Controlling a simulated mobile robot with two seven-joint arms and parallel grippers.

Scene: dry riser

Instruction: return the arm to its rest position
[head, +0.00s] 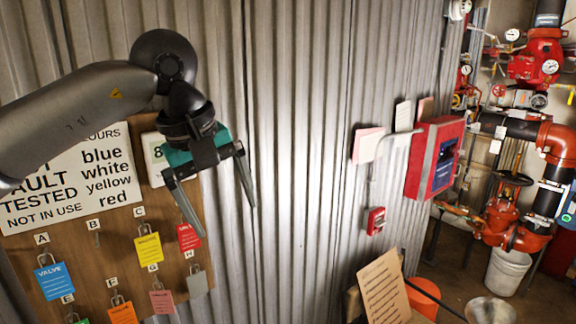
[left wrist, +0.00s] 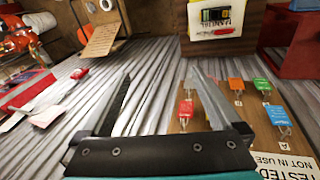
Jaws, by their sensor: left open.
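My left arm comes in from the left in the head view. Its gripper (head: 217,205) is open and empty, in front of the corrugated wall beside the right edge of a wooden tag board (head: 95,262). In the left wrist view the two fingers of the left gripper (left wrist: 160,85) are spread apart with nothing between them. My right gripper is in neither view.
The board carries a white sign (head: 75,180) and coloured tags on lettered hooks, including a blue tag (head: 54,281) and a yellow tag (head: 149,249). A red wall box (head: 434,160) and red pipework (head: 540,60) stand to the right.

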